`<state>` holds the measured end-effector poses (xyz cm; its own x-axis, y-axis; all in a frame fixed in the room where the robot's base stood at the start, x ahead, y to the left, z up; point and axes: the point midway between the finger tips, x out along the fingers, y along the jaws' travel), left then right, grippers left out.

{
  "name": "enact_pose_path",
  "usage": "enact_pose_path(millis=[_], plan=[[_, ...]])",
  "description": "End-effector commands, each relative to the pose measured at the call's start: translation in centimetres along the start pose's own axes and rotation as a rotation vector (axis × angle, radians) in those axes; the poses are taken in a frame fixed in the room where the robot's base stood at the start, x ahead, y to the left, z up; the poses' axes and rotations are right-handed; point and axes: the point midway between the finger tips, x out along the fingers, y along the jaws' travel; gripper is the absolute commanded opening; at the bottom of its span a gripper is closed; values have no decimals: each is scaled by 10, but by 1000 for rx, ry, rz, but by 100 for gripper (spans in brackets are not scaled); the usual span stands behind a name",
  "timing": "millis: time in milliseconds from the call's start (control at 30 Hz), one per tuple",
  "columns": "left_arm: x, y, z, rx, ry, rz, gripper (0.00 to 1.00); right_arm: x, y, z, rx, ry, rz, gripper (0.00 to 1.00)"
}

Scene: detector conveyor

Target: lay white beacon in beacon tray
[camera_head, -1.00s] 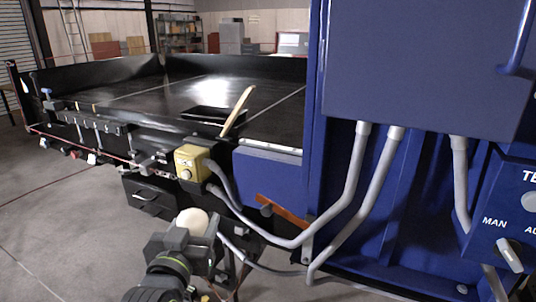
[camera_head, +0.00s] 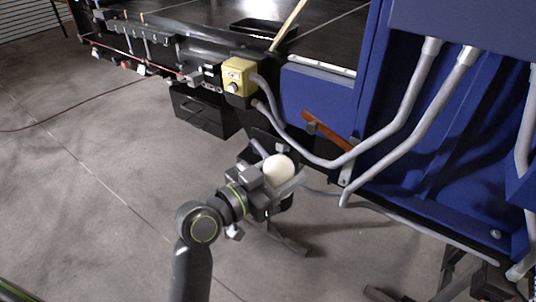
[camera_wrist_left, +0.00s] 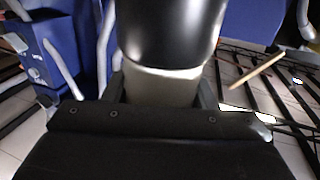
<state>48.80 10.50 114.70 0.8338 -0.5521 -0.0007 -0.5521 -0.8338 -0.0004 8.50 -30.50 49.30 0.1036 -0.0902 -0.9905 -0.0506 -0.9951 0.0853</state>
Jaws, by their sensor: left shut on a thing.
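My left gripper (camera_head: 280,182) is in the lower middle of the head view, shut on the white beacon. The beacon's round white dome (camera_head: 278,167) shows at the jaws, in the air above the floor and in front of the machine. In the left wrist view the held beacon (camera_wrist_left: 165,85) fills the upper middle, with a dark end and a paler band between the fingers. My right gripper is not in view.
A blue machine housing (camera_head: 340,95) with grey conduits (camera_head: 405,115) stands on the right. A yellow control box (camera_head: 238,76) sits on the conveyor's side. A wooden stick (camera_head: 288,26) leans by the tray. A black drawer box (camera_head: 205,108) hangs below.

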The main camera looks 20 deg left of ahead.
Motion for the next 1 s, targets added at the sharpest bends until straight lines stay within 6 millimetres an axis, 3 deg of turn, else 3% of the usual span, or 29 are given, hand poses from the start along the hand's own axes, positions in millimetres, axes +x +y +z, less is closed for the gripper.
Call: enact_pose_path(millis=[533,700,1000], plan=[[22,78,42,-2,1,470,23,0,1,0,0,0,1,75],[22,85,46,2,2,528,23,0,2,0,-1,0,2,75],[12,75,47,5,-2,691,23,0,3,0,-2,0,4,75]])
